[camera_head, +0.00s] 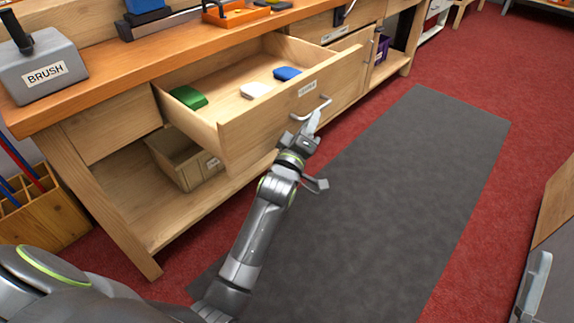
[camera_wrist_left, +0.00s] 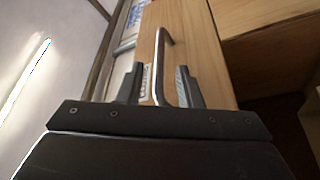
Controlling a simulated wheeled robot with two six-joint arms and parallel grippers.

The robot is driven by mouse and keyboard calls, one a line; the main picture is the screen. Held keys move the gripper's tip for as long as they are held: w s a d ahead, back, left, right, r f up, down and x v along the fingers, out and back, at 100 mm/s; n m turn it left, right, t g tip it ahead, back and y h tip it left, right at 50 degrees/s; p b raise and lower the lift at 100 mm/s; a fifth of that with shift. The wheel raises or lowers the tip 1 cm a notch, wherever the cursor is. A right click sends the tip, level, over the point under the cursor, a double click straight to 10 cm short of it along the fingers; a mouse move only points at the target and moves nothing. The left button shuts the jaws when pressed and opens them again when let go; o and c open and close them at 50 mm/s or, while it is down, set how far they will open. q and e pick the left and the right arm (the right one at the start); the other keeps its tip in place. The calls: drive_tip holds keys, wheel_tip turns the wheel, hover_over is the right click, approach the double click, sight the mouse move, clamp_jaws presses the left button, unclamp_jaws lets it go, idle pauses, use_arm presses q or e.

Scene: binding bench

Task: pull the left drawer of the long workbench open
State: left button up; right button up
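The left drawer (camera_head: 270,113) of the long workbench (camera_head: 128,88) stands well out from the bench, with its inside showing. A green, a white and a blue item lie in it. Its grey bar handle (camera_head: 325,103) is on the front, below a small label. My left gripper (camera_head: 312,122) is at this handle. In the left wrist view the handle (camera_wrist_left: 162,65) lies between the two fingers of the left gripper (camera_wrist_left: 160,86), with a visible gap on each side. The fingers are apart. My right gripper is in neither view.
A block marked BRUSH (camera_head: 42,72) stands on the bench top at left. A bin (camera_head: 180,160) sits on the shelf under the drawer. A grey mat (camera_head: 400,190) on red carpet (camera_head: 500,75) leaves clear floor before the bench. Another piece of furniture (camera_head: 555,225) stands at right.

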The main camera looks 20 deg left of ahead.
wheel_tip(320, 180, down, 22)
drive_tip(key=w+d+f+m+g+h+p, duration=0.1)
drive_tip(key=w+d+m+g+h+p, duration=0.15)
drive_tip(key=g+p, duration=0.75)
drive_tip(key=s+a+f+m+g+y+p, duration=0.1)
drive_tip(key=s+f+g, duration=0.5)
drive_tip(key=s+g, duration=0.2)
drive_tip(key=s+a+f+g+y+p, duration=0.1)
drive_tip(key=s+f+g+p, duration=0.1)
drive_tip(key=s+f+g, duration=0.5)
use_arm(q)
drive_tip(key=p+v, duration=0.3)
drive_tip(key=v, duration=1)
drive_tip(key=shift+s+p, duration=0.25)
drive_tip(key=shift+p, duration=0.05)
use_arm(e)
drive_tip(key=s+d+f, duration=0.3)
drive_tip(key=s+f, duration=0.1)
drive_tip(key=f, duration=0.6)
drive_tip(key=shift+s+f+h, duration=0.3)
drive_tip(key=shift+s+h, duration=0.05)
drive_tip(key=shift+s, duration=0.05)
